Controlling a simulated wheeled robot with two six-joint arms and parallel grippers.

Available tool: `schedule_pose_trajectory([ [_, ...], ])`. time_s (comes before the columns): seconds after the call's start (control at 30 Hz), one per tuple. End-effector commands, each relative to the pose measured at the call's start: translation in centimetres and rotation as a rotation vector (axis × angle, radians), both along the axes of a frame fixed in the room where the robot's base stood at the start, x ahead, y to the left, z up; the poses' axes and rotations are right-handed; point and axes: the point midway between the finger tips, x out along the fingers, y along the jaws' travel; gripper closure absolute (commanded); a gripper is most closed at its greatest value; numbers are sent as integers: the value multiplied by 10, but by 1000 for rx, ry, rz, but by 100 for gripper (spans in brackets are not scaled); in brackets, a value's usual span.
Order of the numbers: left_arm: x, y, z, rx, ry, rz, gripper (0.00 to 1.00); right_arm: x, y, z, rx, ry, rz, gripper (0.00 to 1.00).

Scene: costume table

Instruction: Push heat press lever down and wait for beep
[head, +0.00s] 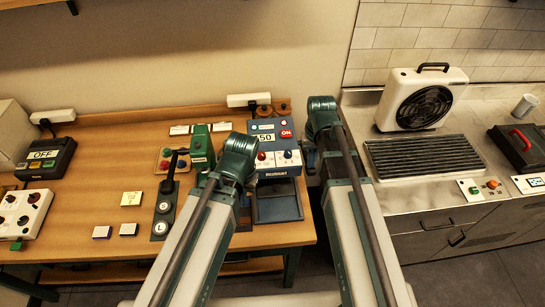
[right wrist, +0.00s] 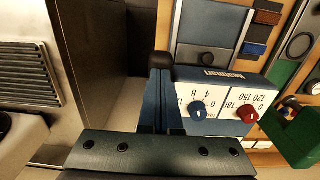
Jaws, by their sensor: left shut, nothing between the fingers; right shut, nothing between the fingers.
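The heat press (head: 276,155) is a blue unit with a display ending in 50, a red ON sign and a white front panel with red and blue knobs. A dark flat tray lies in front of it. My right gripper (head: 309,160) is at the press's right side. In the right wrist view its shut fingers (right wrist: 155,75) stand beside the panel, with a dark round lever knob (right wrist: 167,61) at their tips. I cannot tell whether they touch. My left gripper (head: 204,179) is shut and largely hidden by its wrist, left of the press.
A green device (head: 201,147) and a black lever device (head: 165,210) stand left of the press. An OFF control box (head: 44,158) and white switch box (head: 24,212) sit further left. A fan heater (head: 424,98) stands on the right counter, beyond a gap.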

Motion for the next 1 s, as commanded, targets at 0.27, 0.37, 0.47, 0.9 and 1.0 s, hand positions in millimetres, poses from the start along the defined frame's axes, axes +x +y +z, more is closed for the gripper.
schedule_pose_trajectory([
  [0.27, 0, 0, -2, 0, 0, 0, 100, -1, 0, -2, 0, 0, 0, 100],
  [0.37, 0, 0, -3, 0, 0, 0, 100, -1, 0, -2, 0, 0, 0, 100],
  [0.47, 0, 0, -6, 0, 0, 0, 100, -1, 0, -6, 0, 0, 0, 100],
  [0.9, 0, 0, -29, 0, 0, 0, 100, -3, 0, -29, 0, 0, 0, 100],
  [1.0, 0, 0, -28, 0, 0, 0, 100, -3, 0, -28, 0, 0, 0, 100],
])
